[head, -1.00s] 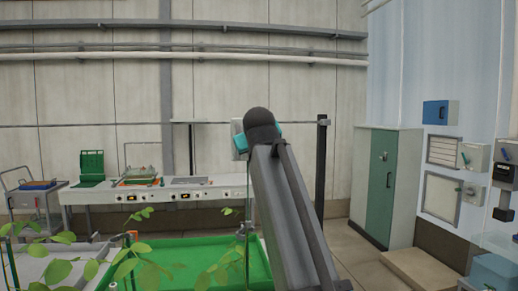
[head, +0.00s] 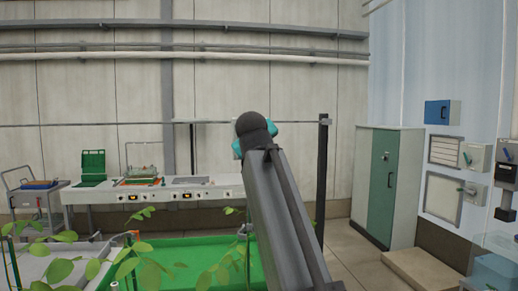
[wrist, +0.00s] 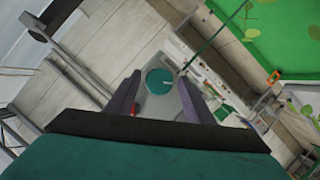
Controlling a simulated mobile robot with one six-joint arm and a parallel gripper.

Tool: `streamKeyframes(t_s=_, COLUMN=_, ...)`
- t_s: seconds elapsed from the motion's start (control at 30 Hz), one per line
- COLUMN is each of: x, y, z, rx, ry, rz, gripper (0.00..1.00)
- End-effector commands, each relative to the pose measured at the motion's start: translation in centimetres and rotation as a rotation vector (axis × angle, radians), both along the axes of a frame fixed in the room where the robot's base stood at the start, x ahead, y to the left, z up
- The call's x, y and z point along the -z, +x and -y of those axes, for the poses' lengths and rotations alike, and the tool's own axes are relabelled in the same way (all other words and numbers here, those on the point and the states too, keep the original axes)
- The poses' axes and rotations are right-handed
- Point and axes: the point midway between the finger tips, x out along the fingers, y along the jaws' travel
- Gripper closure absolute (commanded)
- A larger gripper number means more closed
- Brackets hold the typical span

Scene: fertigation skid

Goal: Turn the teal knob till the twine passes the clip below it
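In the wrist view the round teal knob (wrist: 160,82) faces me on a pale grey housing (wrist: 159,104), with a small light mark on its face. My gripper (wrist: 160,77) is open, one finger on each side of the knob, with visible gaps; I cannot tell how far its tips reach along it. A thin dark green line, likely the twine (wrist: 216,37), runs from beside the housing to the upper right. I cannot make out the clip on it. In the head view my arm hides the knob and my fingertips.
A green tray (head: 190,250) with leafy plants (head: 150,267) lies below, left of my arm. A dark post (head: 322,170) stands close to its right. A bench (head: 90,196) and a green-doored cabinet (head: 381,190) stand farther back.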

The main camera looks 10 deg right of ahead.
Motion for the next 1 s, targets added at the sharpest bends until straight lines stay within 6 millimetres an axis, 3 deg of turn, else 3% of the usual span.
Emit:
streamKeyframes(t_s=0.53, x=-0.3, y=-0.8, z=-0.2, rx=-0.001, ry=0.001, rz=0.003, gripper=0.48)
streamKeyframes(t_s=1.0, x=-2.2, y=-6.6, z=-1.6, rx=-0.001, ry=-0.001, rz=0.004, gripper=0.48)
